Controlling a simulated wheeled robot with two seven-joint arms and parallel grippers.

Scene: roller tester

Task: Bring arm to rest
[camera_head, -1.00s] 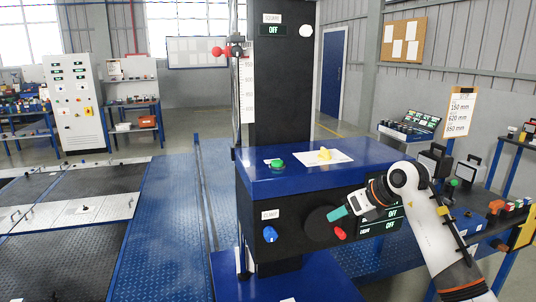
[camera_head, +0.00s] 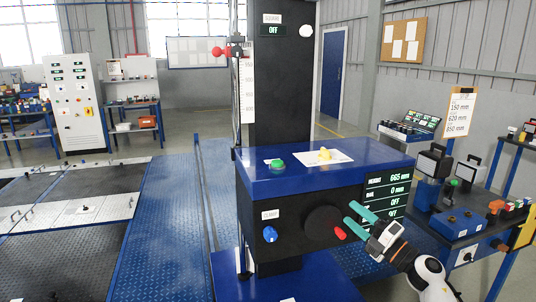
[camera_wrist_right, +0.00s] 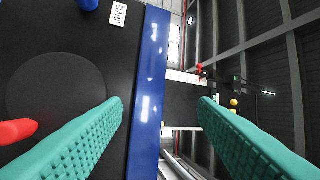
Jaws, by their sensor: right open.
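My right gripper (camera_head: 360,222) is open and empty, its teal fingers apart, at the right front of the blue and black machine (camera_head: 300,187). Its fingertips are just right of the round black dial (camera_head: 323,219) and the red handle (camera_head: 340,233). The dial (camera_wrist_right: 55,80) and red handle (camera_wrist_right: 17,130) are at the left there. My left gripper is in neither view.
The machine's panel (camera_head: 385,195) reads 665 mm and 0 mm, with OFF below. A blue clamp knob (camera_head: 270,234) is on its front; a green button (camera_head: 277,163) and yellow knob (camera_head: 324,153) are on top. A side table (camera_head: 470,232) with boxes stands close on the right.

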